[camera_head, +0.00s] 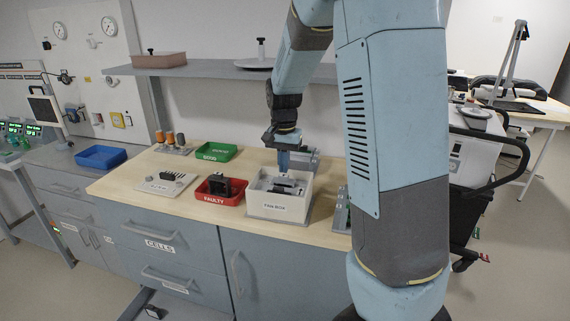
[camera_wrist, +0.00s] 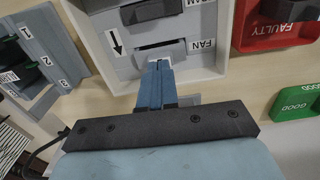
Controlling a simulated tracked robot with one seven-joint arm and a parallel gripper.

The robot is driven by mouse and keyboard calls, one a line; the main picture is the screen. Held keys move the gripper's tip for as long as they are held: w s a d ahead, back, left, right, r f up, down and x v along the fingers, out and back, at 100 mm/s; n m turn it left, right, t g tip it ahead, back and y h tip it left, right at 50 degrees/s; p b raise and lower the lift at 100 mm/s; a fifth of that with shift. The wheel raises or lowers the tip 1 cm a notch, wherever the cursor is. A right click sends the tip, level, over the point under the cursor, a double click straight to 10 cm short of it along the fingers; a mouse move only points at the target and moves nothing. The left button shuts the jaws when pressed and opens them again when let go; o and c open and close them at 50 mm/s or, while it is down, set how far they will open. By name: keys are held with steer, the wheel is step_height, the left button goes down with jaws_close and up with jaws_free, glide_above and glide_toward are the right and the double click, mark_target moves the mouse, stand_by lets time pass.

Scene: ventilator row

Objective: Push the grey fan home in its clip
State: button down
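The white fan box (camera_head: 277,206) stands on the bench, and its inside shows in the wrist view (camera_wrist: 213,75). A grey piece (camera_wrist: 165,50) with a dark slot, which looks like the grey fan, lies in the box beside a "FAN" label and a printed arrow. The clip cannot be told apart from it clearly. My gripper (camera_wrist: 158,64) points down into the box, its two blue fingers together with only a thin line between them. The fingertips are at the near edge of the grey piece; whether they touch it is unclear. My gripper also shows in the head view (camera_head: 283,168).
A red "FAULTY" tray (camera_head: 208,199) holding a dark fan stands left of the box. A green "GOOD" tray (camera_head: 216,157) is behind it. A grey numbered rack (camera_wrist: 50,45) stands close on the box's other side. A shelf (camera_head: 225,70) hangs above.

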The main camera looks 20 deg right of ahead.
steer(key=shift+f, duration=0.7)
stand_by(0.6)
steer(key=shift+r, duration=3.55)
